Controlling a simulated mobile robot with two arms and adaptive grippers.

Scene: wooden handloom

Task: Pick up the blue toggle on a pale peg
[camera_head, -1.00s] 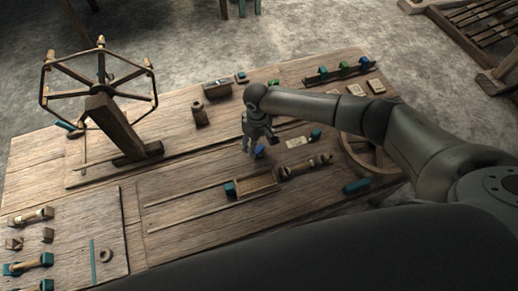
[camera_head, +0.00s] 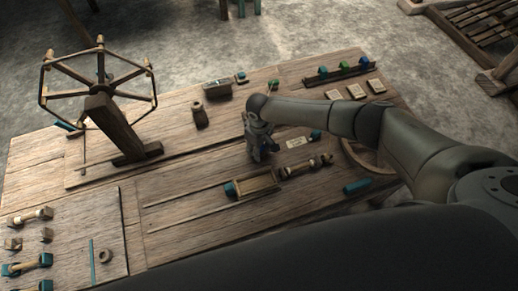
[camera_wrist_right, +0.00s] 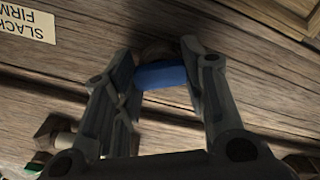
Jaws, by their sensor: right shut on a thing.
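The blue toggle (camera_wrist_right: 163,75) shows in the right wrist view between the two fingertips of my right gripper (camera_wrist_right: 160,72). The fingers are closed on its sides. A brownish rounded part shows just behind the toggle; the peg is otherwise hidden. In the head view my right gripper (camera_head: 262,155) points down at the wooden board, behind the small wooden trough (camera_head: 258,183), and covers the toggle. I cannot tell whether the toggle is lifted. My left gripper is not in view.
A pale label (camera_wrist_right: 28,22) reading "SLACK FIRM" lies close by. A turned wooden piece (camera_head: 308,167) sits right of the trough. A wheel (camera_head: 362,155) and a teal block (camera_head: 357,187) are further right. A spoked winder (camera_head: 100,85) stands left. Bare board lies left of the gripper.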

